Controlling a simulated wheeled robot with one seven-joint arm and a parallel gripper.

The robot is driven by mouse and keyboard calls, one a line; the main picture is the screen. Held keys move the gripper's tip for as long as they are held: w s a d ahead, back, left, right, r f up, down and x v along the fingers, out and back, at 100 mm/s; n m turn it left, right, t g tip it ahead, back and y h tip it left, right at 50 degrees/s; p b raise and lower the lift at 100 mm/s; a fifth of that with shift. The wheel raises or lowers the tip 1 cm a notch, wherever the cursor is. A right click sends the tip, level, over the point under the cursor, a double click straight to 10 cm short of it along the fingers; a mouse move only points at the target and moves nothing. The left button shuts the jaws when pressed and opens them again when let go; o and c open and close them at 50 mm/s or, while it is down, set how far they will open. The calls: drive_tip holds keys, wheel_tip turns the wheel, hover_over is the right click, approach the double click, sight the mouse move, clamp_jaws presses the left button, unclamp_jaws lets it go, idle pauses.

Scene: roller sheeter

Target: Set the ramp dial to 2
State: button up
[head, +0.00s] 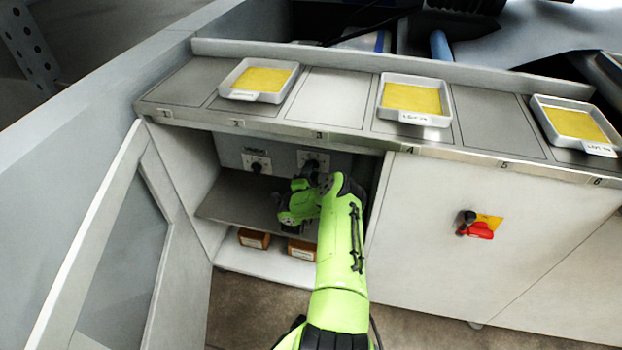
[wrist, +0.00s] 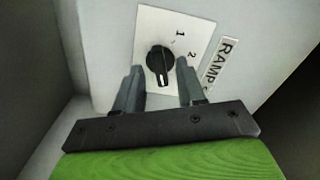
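The ramp dial is a black knob (wrist: 160,66) on a white plate (wrist: 150,24) with the marks 1 and 2, beside a RAMP label (wrist: 221,60), in the wrist view. A 0 mark is not visible, and I cannot tell for sure which mark the knob points at. My gripper (wrist: 159,72) is open, with one finger on each side of the knob; gaps show, and no firm contact is visible. In the head view my gripper (head: 311,172) reaches into the open cabinet at the right-hand dial plate (head: 318,155), partly covering it.
Another dial (head: 257,166) sits left of it on the same panel. A shelf (head: 235,198) and small brown boxes (head: 254,238) lie below. An open door (head: 130,210) stands at left. A red switch (head: 478,230) is on the closed front at right. Trays (head: 413,121) stand on the counter above.

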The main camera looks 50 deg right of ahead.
clamp_jaws()
drive_tip(key=shift+r+p, duration=0.15)
drive_tip(key=shift+p, duration=0.25)
drive_tip(key=n+p, duration=0.4)
drive_tip(key=n, duration=0.4)
drive_tip(key=n+p, duration=0.5)
drive_tip(key=n, duration=0.4)
drive_tip(key=shift+w+n, duration=0.2)
drive_tip(key=shift+n, duration=0.1)
idle(0.4)
